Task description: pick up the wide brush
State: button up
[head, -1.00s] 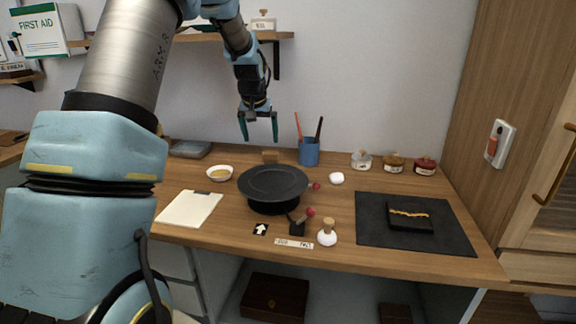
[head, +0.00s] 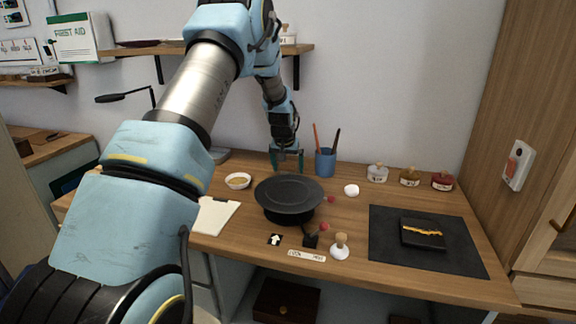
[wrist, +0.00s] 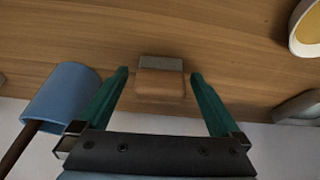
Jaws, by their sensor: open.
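In the wrist view, a short, wide wooden piece with a grey band along one edge, which looks like the wide brush (wrist: 160,84), is on the wooden worktop between my fingertips, with a gap on each side. My gripper (wrist: 160,74) is open and empty. In the head view my gripper (head: 287,160) points down behind the black turntable, left of the blue cup. I cannot make out the brush clearly there. Whether the fingertips are level with it or still above it is hard to tell.
The blue cup (head: 325,162) with two long-handled tools stands close to my gripper; it also shows in the wrist view (wrist: 62,95). The black turntable (head: 288,190) is in front and a white bowl (head: 238,181) is to the left. Small jars (head: 409,176) stand at the right.

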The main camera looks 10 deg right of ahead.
aim_at(288, 161)
jog(key=shift+w+f, duration=0.1)
jog(key=shift+f, duration=0.15)
jog(key=shift+c, duration=0.2)
jog(key=c, duration=1.3)
jog(key=shift+r, duration=0.15)
notch_tip(288, 161, up, 10)
jog(key=b, duration=0.3)
